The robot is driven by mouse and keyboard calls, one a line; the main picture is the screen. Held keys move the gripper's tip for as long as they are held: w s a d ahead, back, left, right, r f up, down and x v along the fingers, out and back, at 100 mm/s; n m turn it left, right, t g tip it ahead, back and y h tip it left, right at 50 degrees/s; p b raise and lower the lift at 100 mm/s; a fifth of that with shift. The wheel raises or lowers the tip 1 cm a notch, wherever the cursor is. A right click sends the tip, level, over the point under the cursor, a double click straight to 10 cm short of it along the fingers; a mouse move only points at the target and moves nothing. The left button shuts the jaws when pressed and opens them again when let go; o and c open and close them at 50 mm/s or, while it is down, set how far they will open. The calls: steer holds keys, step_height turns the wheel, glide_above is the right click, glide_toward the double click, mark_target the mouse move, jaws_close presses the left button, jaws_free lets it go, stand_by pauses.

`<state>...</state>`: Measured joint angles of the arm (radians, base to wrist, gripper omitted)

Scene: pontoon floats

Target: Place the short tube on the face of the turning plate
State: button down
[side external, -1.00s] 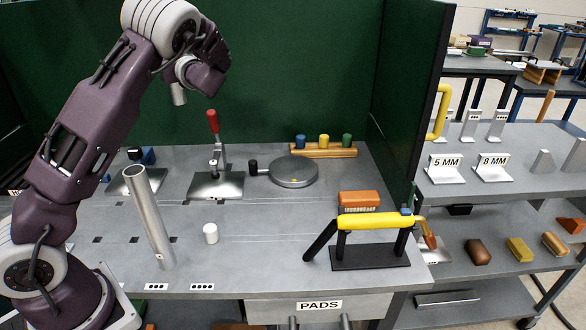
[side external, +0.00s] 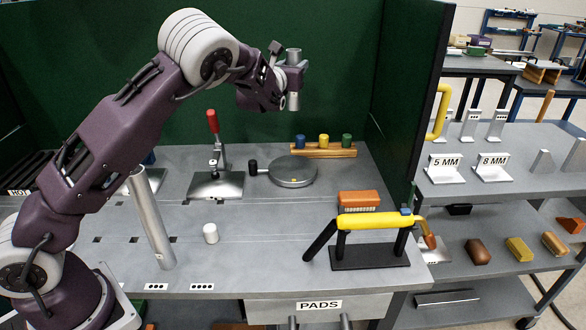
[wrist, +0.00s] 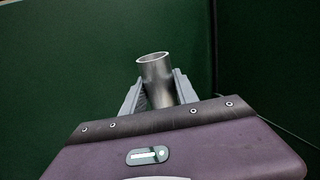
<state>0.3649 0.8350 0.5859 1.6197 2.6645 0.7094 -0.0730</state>
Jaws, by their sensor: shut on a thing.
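The short tube (side external: 294,80) is a grey metal pipe piece held upright in the air by my gripper (side external: 292,76). In the wrist view the tube (wrist: 158,82) stands between the two fingers of my gripper (wrist: 159,90), its open top end showing. The turning plate (side external: 294,171) is a round grey metal disc lying flat on the bench, with a small yellow mark near its front edge and a black-knobbed handle on its left. The tube is high above the plate, apart from it, roughly over it in the side view.
A red-handled clamp (side external: 213,137) stands left of the plate. A wooden rack with coloured pegs (side external: 323,151) is behind it.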

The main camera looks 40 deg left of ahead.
step_height(320, 180, down, 20)
steer(key=shift+r, duration=0.2)
steer(key=shift+f, duration=0.2)
steer(key=c, duration=0.9)
jaws_free()
steer(key=shift+c, duration=0.2)
steer(key=shift+r, duration=0.1)
steer(key=v, duration=1.2)
